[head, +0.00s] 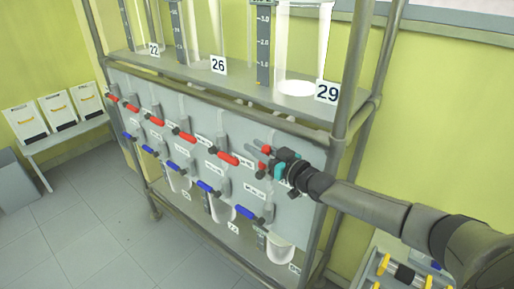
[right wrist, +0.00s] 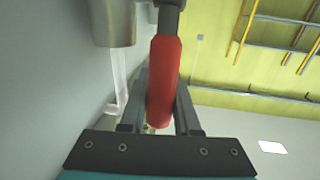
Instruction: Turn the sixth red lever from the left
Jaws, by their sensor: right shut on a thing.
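A row of red levers runs across the grey panel (head: 200,165) in the head view. The sixth red lever from the left (head: 265,149) is at the right end of the row, largely covered by my right gripper (head: 268,161). In the right wrist view this red lever (right wrist: 164,80) lies lengthwise between the two fingers, which are shut on it. The fifth red lever (head: 228,158) is just left of my right gripper and apart from it. My left gripper is not in view.
Blue levers (head: 247,213) form a lower row on the panel. A metal frame post (head: 350,75) stands close to my right arm. A bench (head: 65,133) with white boxes is at far left.

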